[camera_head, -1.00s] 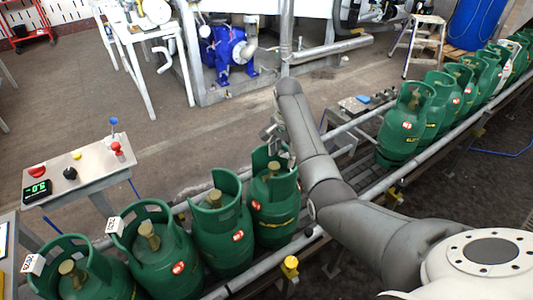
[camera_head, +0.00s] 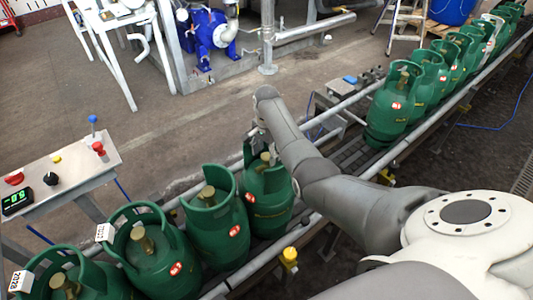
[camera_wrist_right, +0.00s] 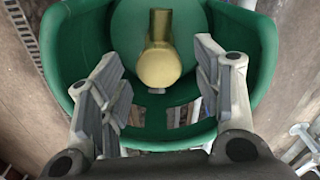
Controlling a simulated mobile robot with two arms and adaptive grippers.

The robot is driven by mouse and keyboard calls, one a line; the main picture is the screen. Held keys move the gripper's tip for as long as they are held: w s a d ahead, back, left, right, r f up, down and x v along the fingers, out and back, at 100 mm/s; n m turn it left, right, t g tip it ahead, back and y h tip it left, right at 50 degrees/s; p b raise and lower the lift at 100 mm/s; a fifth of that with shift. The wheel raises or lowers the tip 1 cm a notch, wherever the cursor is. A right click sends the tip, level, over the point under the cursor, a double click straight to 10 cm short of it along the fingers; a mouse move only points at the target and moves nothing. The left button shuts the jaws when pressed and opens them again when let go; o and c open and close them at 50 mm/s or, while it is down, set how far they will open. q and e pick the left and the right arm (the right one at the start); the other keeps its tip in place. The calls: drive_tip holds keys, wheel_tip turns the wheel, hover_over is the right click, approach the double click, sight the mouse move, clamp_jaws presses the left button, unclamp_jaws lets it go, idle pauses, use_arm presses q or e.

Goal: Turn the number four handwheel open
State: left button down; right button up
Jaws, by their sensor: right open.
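A green gas cylinder (camera_head: 268,212) stands on the conveyor below my right gripper (camera_head: 260,150), the last in the near row counted from the left. In the right wrist view, its brass valve with a round knob (camera_wrist_right: 160,66) stands inside the green collar (camera_wrist_right: 262,55). My right gripper (camera_wrist_right: 165,92) is open, with one finger on each side of the knob and gaps showing between. I cannot tell whether the fingertips are level with it. No number shows on this cylinder's valve. My left gripper is not in view.
More green cylinders (camera_head: 212,228) stand close to the left on the conveyor. Another row (camera_head: 385,108) stands farther right, with bare rollers between. Metal rails (camera_head: 335,105) run along the conveyor. A control panel (camera_head: 85,165) with knobs and a display is at the left.

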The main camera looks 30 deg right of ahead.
drive_tip(key=shift+f, duration=0.35)
drive_tip(key=shift+c, duration=1.6)
drive_tip(key=c, duration=0.7)
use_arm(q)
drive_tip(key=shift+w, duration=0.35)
